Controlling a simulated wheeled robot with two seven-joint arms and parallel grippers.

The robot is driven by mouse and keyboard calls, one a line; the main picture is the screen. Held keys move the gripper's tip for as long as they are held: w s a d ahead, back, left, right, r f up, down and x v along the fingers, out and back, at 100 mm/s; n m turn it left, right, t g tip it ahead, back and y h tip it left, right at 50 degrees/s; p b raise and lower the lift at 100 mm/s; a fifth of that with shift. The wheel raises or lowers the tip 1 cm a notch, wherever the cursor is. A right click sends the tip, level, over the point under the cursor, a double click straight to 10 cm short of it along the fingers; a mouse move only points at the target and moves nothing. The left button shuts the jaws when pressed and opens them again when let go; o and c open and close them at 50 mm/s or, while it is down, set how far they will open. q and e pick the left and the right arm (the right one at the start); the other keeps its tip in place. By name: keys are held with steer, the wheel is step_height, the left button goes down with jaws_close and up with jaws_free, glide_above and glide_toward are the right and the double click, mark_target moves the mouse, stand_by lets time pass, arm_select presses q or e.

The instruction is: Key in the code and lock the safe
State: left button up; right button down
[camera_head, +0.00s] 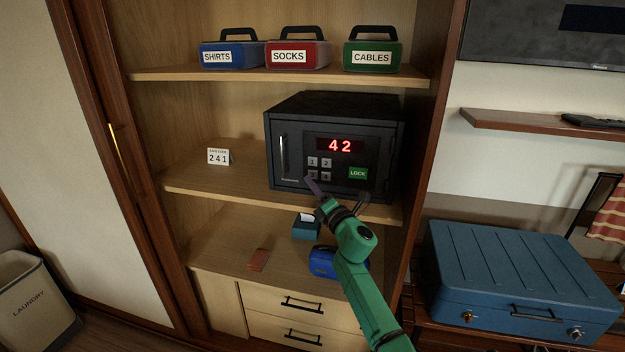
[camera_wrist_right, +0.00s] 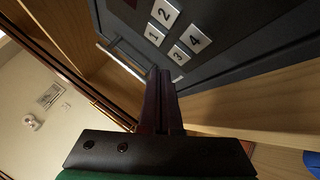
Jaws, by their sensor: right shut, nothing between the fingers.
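The dark safe (camera_head: 385,125) stands on the middle shelf with its door closed flush. Its red display (camera_head: 340,146) reads "42". Below it are keys 1 (camera_head: 312,161), 2 (camera_head: 326,162), 3 and 4, and a green LOCK button (camera_head: 358,173). A small card (camera_head: 218,157) left of the safe reads "241". My right gripper (camera_head: 309,181) is shut and empty, its tips close to the lower left of key 3 (camera_wrist_right: 179,54); I cannot tell whether they touch the safe. The wrist view also shows key 4 (camera_wrist_right: 195,40) uncovered. My left gripper is out of view.
Blue, red and green boxes (camera_head: 297,55) stand on the upper shelf. The lower shelf holds a teal box (camera_head: 306,228), a reddish-brown item (camera_head: 258,260) and a blue item. A blue suitcase (camera_head: 520,265) is at right; a laundry bin (camera_head: 35,305) is at left.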

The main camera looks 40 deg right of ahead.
steer(key=shift+w+d, duration=0.3)
steer(key=shift+d, duration=0.2)
stand_by(1.7)
steer(key=shift+w+d+b, duration=0.15)
steer(key=shift+d+b, duration=0.05)
steer(key=shift+b, duration=0.15)
steer(key=shift+w+d, duration=0.1)
steer(key=shift+d, duration=0.05)
steer(key=shift+w+d, duration=0.2)
steer(key=shift+d, duration=0.05)
stand_by(0.3)
stand_by(0.3)
steer(key=shift+s+a, duration=0.5)
steer(key=shift+a, duration=0.1)
